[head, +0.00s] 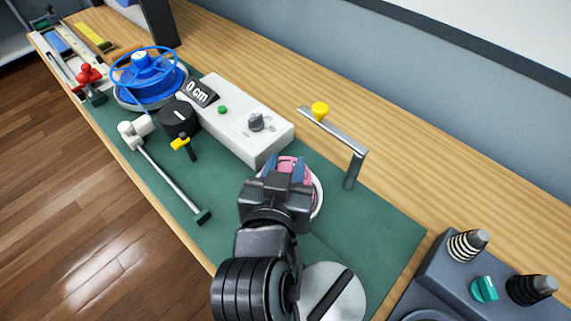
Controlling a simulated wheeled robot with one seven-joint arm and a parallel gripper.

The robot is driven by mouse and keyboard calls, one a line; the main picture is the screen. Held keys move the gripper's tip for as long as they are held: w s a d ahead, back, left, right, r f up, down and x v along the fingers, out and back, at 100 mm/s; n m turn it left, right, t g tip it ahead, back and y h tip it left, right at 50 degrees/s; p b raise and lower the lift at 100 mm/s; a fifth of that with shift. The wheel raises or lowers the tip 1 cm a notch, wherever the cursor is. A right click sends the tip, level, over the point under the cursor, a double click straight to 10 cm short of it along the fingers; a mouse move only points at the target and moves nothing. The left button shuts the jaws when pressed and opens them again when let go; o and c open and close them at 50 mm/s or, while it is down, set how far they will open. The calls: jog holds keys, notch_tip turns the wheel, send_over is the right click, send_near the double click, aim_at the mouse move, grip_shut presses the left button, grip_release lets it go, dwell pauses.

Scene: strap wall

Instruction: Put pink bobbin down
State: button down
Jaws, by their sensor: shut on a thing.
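The pink bobbin (292,166) is in the head view, right of centre, by the near end of the white box. My gripper (287,172) is shut on it from above, and the gripper body hides most of it. A pale round rim (319,198) shows beside the gripper; I cannot tell whether it belongs to the bobbin or to something under it. The bobbin is over the green mat (385,235). I cannot tell whether it touches anything below.
A white box (240,125) with a "0 cm" display stands just beyond. A crank arm with a yellow knob (320,110) is to the right. A blue handwheel (150,75) stands farther left. A grey disc (335,290) and a dark control panel (480,275) are near right.

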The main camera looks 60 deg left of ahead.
jog(key=c, duration=0.8)
grip_release()
jog(key=shift+o, duration=0.2)
jog(key=shift+d, duration=0.1)
jog(key=b+v, duration=0.2)
jog(key=v, duration=1)
